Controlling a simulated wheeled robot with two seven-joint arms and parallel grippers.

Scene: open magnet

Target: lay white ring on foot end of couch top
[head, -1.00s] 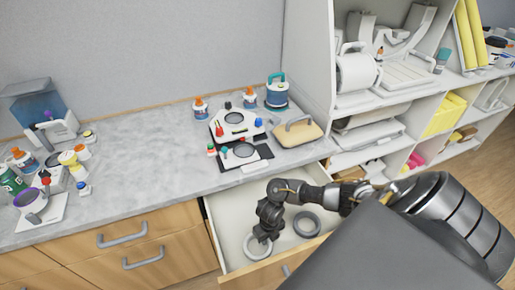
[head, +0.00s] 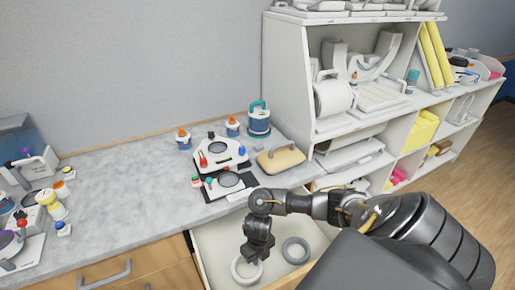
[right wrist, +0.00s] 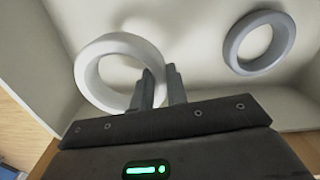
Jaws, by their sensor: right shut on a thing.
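The white ring (head: 247,272) is inside the open drawer, and its rim is between the fingers of my right gripper (head: 254,260). My right gripper is shut on the ring's right side, which shows closely in the right wrist view (right wrist: 90,62). The fingers (right wrist: 161,82) point down into the drawer. The couch top (head: 380,95) looks like a pale ridged slab in front of the curved white magnet model (head: 385,52) on the upper shelf. Which end of it is the foot end is hard to tell. My left gripper is not in view.
A grey ring (head: 295,250) lies beside the white one in the drawer (head: 213,236). The counter (head: 135,195) holds bottles, small devices and a tan handled block (head: 280,157). The shelf unit (head: 287,75) stands to the right, with a white roll-like part (head: 333,97) near the couch.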

